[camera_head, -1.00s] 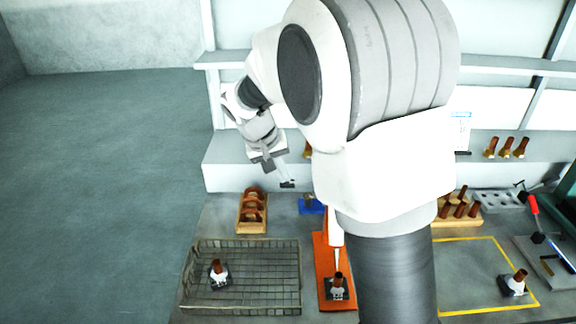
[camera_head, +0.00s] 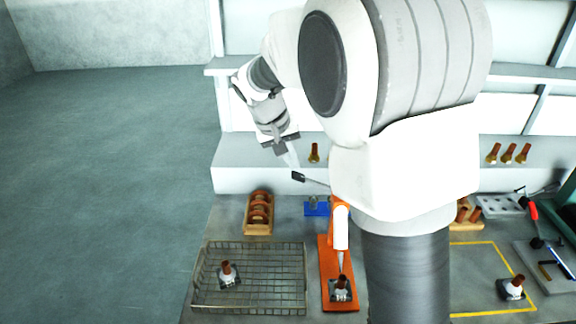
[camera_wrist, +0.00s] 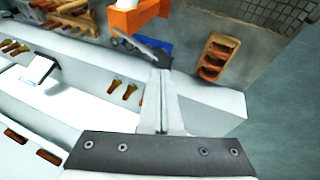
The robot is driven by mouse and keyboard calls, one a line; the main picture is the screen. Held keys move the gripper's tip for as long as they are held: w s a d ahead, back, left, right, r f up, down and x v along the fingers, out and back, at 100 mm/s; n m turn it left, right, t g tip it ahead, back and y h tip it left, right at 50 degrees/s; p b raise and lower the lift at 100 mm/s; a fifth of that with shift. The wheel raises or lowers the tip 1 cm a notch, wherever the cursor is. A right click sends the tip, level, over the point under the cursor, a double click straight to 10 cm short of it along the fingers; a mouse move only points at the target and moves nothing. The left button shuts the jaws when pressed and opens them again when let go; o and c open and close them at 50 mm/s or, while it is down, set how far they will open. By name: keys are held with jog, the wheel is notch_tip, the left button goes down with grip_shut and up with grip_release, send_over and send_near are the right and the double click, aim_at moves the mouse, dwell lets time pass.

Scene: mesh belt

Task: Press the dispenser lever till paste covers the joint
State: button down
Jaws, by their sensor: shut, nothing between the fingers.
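The dispenser (camera_head: 340,227) has an orange stand and a white body, with its nozzle pointing down at a copper joint (camera_head: 341,282) on a dark fixture on the orange base. The dispenser is partly cut off in the wrist view (camera_wrist: 135,16). Its lever (camera_head: 298,176) is a thin grey rod with a dark end pad, angled up to the left; the pad also shows in the wrist view (camera_wrist: 163,62). My gripper (camera_head: 293,163) is shut and empty, its tips just above the pad. I cannot tell if they touch. Paste on the joint is too small to make out.
A wire basket (camera_head: 305,262) holding another fixture stands left of the dispenser. A wooden rack (camera_head: 258,213) of copper parts and a blue block (camera_head: 317,208) lie behind. My arm hides the bench right of the dispenser. A yellow-outlined area (camera_head: 487,312) holds another fixture.

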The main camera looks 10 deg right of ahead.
jog(key=d+v, duration=0.1)
jog(key=v, duration=0.8)
jog(key=shift+s+r, duration=0.2)
jog(key=shift+r, duration=0.05)
jog(key=shift+d, duration=0.2)
dwell(0.6)
notch_tip(320, 180, up, 3)
jog(key=t+y, duration=0.1)
jog(key=y, duration=0.4)
send_over(319, 184)
jog(key=s+a, duration=0.2)
jog(key=s, duration=0.1)
jog(key=shift+f+m, duration=0.1)
jog(key=shift+m, duration=0.3)
jog(key=shift+s+a+p+x, duration=0.15)
jog(key=shift+a+p+x, duration=0.05)
jog(key=shift+x, duration=2.1)
jog(key=shift+s+a+p+x, duration=0.1)
jog(key=shift+a+p+x, duration=0.15)
jog(key=shift+x, duration=2.05)
jog(key=shift+s+a+p+x, duration=0.15)
jog(key=shift+a+p+x, duration=0.05)
jog(key=shift+x, duration=2.1)
jog(key=shift+f, duration=0.1)
